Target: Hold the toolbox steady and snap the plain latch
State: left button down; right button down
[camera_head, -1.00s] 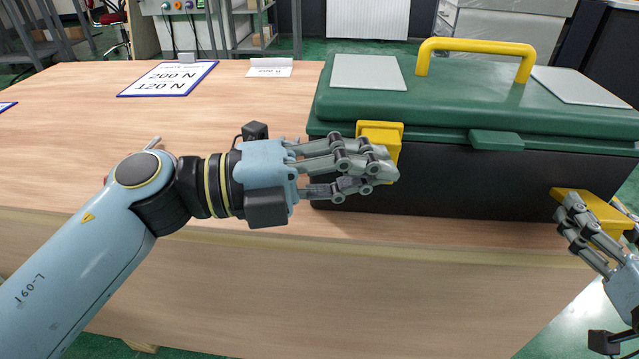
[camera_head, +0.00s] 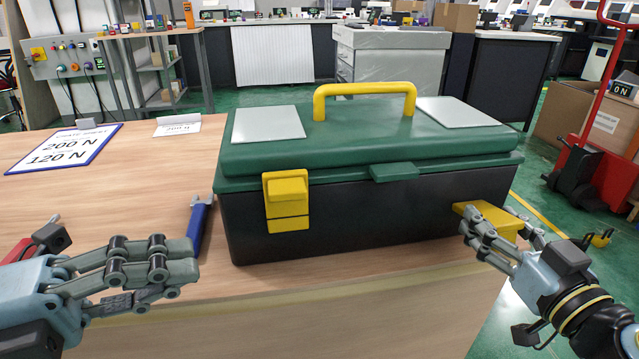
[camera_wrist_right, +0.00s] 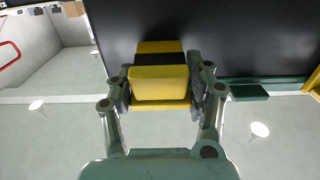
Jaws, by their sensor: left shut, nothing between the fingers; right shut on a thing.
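The toolbox (camera_head: 350,215) stands on the table, with a black body, green lid and yellow handle (camera_head: 365,90). Its left yellow latch (camera_head: 287,200) lies flat against the front, with no visible stripes. Its right yellow latch (camera_head: 493,218) sticks out from the front. My right gripper (camera_head: 482,232) is shut on this right latch; in the right wrist view, the fingers flank the yellow latch (camera_wrist_right: 158,83), with a black band behind it. My left gripper (camera_head: 180,268) is shut and empty, left of the toolbox and apart from it.
A blue-handled tool (camera_head: 199,225) lies behind my left fingers, and part of a red object (camera_head: 16,250) shows at the left edge.

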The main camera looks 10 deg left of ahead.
jog(key=shift+c, duration=2.2)
grip_release()
jog(key=shift+s, duration=0.1)
